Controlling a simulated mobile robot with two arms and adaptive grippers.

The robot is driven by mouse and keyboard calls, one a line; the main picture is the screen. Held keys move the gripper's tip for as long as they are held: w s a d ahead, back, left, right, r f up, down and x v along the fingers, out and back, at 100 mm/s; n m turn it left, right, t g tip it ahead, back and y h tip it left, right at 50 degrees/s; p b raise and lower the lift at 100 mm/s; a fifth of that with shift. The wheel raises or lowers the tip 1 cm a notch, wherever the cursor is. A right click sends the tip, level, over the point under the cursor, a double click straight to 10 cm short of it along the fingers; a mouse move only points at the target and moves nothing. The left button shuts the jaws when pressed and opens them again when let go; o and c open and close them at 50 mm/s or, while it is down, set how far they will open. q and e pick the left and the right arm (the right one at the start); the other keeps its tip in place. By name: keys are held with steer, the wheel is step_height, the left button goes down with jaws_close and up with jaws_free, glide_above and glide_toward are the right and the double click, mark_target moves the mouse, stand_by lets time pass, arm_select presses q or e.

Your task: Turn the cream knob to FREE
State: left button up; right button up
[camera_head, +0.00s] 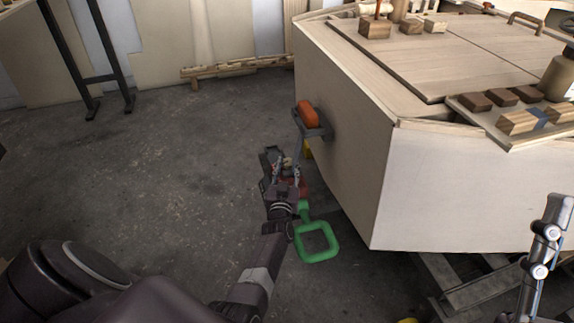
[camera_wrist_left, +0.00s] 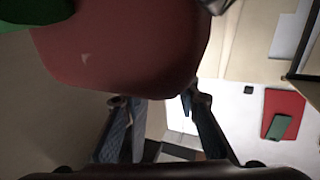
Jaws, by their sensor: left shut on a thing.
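My left gripper (camera_head: 284,163) is beside the near left face of the plywood hull (camera_head: 345,150). It is shut on a small cream piece (camera_head: 287,161), which looks like the cream knob and is mostly hidden by the fingers. In the left wrist view the two fingers (camera_wrist_left: 165,115) point away from the camera, and a large red part above them covers much of the view. No FREE marking can be read.
A green loop handle (camera_head: 316,243) hangs just below my left gripper. An orange piece (camera_head: 308,113) on a grey bracket sticks out from the hull above it. A yellow part (camera_head: 308,150) is close by. The concrete floor (camera_head: 170,160) to the left is clear.

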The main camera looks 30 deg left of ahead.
stand_by(0.3)
arm_select(q)
steer(key=shift+r, duration=0.1)
steer(key=o, duration=1.2)
steer(key=shift+c, duration=0.2)
